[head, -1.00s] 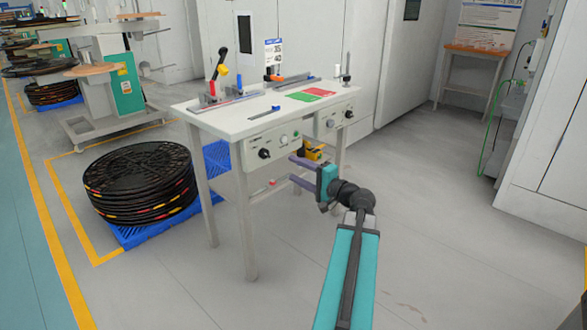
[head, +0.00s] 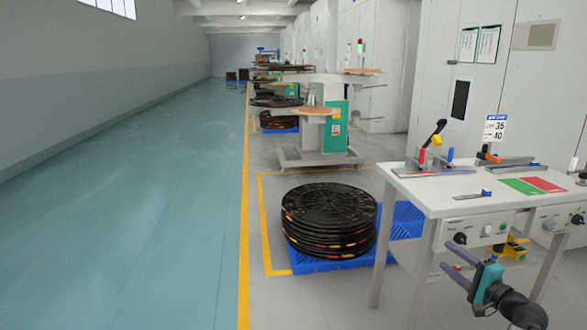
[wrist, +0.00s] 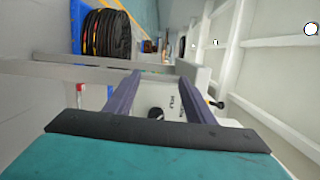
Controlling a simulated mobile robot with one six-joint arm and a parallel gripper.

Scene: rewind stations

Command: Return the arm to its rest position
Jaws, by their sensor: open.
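My gripper (head: 446,254) is at the lower right of the head view, in front of the white worktable (head: 425,201) and below its top. Its two purple fingers are spread apart with nothing between them, as the wrist view (wrist: 159,76) also shows. The teal and black wrist (head: 490,283) is visible behind the fingers, and the rest of my arm runs out of the picture. In the wrist view the table's control panel lies beyond the fingers, seen sideways. I cannot tell the exact gap between fingers and table.
A stack of black reels (head: 330,215) sits on a blue pallet (head: 405,222) left of the table. A green and white machine (head: 336,128) stands behind. A wide teal floor lane (head: 130,210) beyond the yellow line (head: 244,200) is clear.

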